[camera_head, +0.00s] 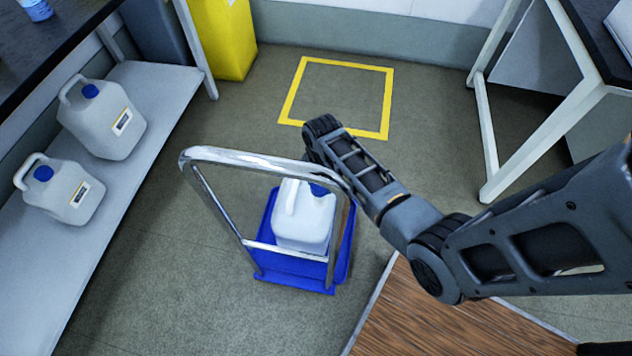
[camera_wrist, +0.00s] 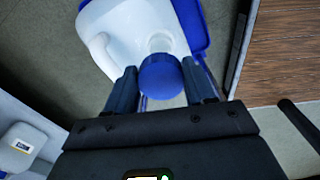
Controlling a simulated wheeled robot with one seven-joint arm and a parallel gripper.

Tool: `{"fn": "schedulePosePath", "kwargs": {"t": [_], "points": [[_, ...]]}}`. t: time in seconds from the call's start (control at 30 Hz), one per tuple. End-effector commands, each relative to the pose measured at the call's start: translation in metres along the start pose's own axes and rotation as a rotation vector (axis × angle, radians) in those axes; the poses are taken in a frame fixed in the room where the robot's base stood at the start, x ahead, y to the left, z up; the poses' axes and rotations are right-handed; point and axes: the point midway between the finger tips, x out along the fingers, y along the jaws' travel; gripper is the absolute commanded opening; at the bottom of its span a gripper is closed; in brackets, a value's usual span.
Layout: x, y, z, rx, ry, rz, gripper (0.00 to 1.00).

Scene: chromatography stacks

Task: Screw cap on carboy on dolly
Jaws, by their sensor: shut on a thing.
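A white carboy (camera_head: 304,219) stands on a blue dolly (camera_head: 290,269) with a chrome push handle (camera_head: 262,160). A blue cap (camera_head: 319,190) shows at the carboy's top right, partly behind the handle. In the wrist view my gripper (camera_wrist: 162,80) is shut on the blue cap (camera_wrist: 161,77), with one finger on each side. The cap is at the carboy's (camera_wrist: 130,28) neck (camera_wrist: 160,44). I cannot tell how far it is threaded. In the head view my fingertips are hidden behind the arm and handle.
Two white carboys with blue caps, a farther one (camera_head: 102,125) and a nearer one (camera_head: 62,195), stand on a low shelf (camera_head: 150,85) at left. A yellow floor square (camera_head: 385,100) is empty. A white table frame (camera_head: 487,130) stands at right.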

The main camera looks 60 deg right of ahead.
Motion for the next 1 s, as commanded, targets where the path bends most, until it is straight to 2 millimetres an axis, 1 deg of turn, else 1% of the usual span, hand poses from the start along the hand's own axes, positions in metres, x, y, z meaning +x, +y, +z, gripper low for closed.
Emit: {"fn": "schedulePosePath", "kwargs": {"t": [0.6,1.0], "points": [[0.038,0.0,0.0,0.002,0.0,0.0,0.25],[0.039,0.0,-0.001,0.002,0.0,0.0,0.25]]}}
